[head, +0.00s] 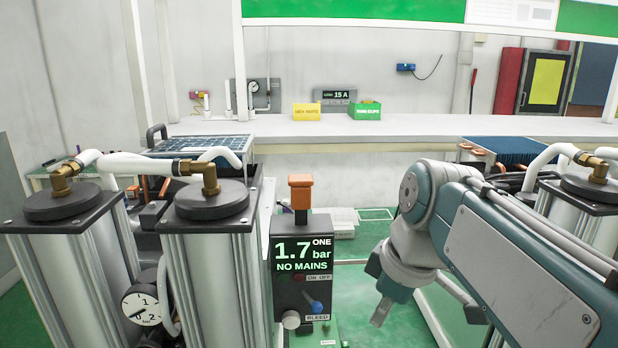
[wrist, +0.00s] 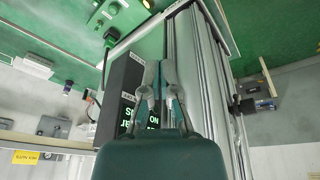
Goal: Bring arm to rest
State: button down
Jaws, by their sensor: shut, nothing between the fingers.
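My arm (head: 500,240) reaches in from the lower right of the head view, bent at a grey and teal joint. My gripper shows in the wrist view (wrist: 158,72), with its two grey fingers together and nothing between them. In the head view its end hangs low, right of the black control box (head: 302,270) and apart from it. The box shows "1.7 bar", "ONE" and "NO MAINS", with an orange top, a blue lever and a bleed knob. In the wrist view a dark box (wrist: 124,85) with green lettering lies beyond the fingers, left of them.
Metal columns with black caps (head: 208,200) stand at the left, with white hoses and a round gauge (head: 141,304). Another column (head: 590,190) stands at the right, close to my arm. A white bench (head: 390,130) with yellow and green bins runs across the back.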

jog(key=s+d+f+m+t+h, duration=0.2)
jog(key=s+d+f+m, duration=0.3)
jog(key=s+f+m, duration=0.4)
jog(key=shift+d+f+m+t, duration=0.25)
jog(key=shift+f+m+t, duration=0.65)
jog(key=shift+m, duration=0.3)
